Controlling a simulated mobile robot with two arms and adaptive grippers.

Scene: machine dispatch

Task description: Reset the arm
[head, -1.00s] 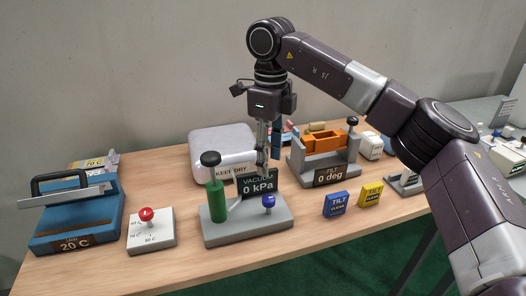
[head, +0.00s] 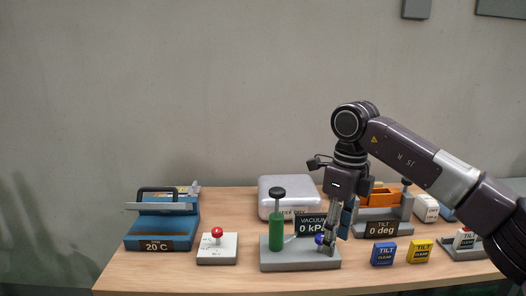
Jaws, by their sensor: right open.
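My right arm comes in from the right in the head view. Its gripper (head: 331,246) points down over the right part of the vacuum station (head: 285,263). The jaws are open, with nothing seen between them. They are in front of or beside the station's blue knob (head: 319,239), which is partly hidden; I cannot tell whether they touch it. The station also has a green cylinder with a black knob (head: 277,228) and a sign reading 0 kPa (head: 311,225). My left gripper is not in view.
A blue heater marked 20 C (head: 160,222) and a red-knobbed box (head: 218,250) stand on the left. An orange tilt fixture marked 0 deg (head: 381,228), a blue block (head: 384,254) and a yellow block (head: 420,252) stand on the right. The table's front left (head: 150,278) is clear.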

